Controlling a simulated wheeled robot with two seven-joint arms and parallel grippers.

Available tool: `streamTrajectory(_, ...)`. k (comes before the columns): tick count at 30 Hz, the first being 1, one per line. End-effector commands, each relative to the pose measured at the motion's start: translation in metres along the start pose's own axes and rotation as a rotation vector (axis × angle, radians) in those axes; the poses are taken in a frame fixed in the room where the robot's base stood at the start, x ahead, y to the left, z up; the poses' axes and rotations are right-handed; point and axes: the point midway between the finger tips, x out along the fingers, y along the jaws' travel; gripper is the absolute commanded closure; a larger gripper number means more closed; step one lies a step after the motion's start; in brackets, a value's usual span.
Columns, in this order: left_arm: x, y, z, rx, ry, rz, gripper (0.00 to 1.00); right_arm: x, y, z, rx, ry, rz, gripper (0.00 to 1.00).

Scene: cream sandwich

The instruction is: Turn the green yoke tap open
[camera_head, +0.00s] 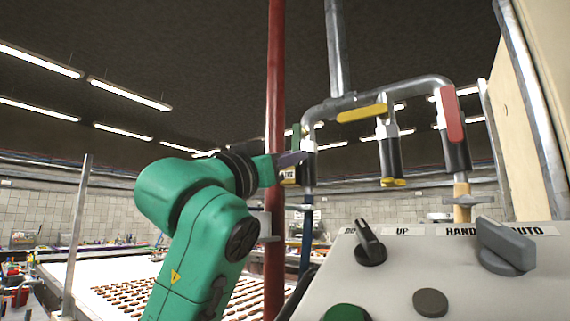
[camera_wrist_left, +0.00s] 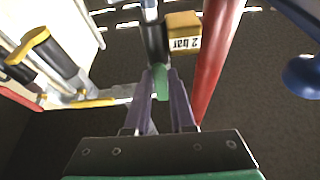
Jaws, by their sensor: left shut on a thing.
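The green yoke tap (camera_head: 297,133) is on the left drop of the grey overhead pipework, next to the red post. Only a narrow strip of its green handle shows in the head view. In the left wrist view the green handle (camera_wrist_left: 160,84) lies between the purple fingers of my left gripper (camera_wrist_left: 161,78). The fingers are shut on it, one on each side. In the head view my left gripper (camera_head: 298,158) reaches the tap from the left, its fingers partly in front of the valve. My right gripper is not in view.
A yellow handle (camera_head: 362,113) and a red handle (camera_head: 450,113) are on the same pipework to the right. The red post (camera_head: 275,90) stands close to my left gripper. A "2 bar" block (camera_wrist_left: 184,34) is beside the tap. A control panel (camera_head: 395,275) fills the lower right.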

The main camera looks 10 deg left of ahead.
Motion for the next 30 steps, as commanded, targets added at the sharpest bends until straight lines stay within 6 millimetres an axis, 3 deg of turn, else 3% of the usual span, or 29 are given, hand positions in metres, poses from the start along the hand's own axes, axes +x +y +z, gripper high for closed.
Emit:
streamTrajectory(19, 0.0010, 0.0041, 0.0034, -0.056, -0.010, -0.021, 1.00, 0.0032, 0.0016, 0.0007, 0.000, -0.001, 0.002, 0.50)
streamTrajectory(20, 0.0010, 0.0041, 0.0033, -0.056, -0.010, -0.021, 0.70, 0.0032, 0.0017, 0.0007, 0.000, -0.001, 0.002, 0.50)
streamTrajectory(21, 0.0009, 0.0041, 0.0032, -0.055, -0.009, -0.020, 0.55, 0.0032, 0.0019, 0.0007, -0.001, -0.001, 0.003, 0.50)
streamTrajectory(22, 0.0009, 0.0040, 0.0029, -0.055, -0.008, -0.021, 0.47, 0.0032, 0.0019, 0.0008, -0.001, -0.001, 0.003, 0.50)
streamTrajectory(30, 0.0002, 0.0035, 0.0010, -0.054, -0.004, -0.021, 0.47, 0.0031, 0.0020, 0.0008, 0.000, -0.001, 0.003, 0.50)
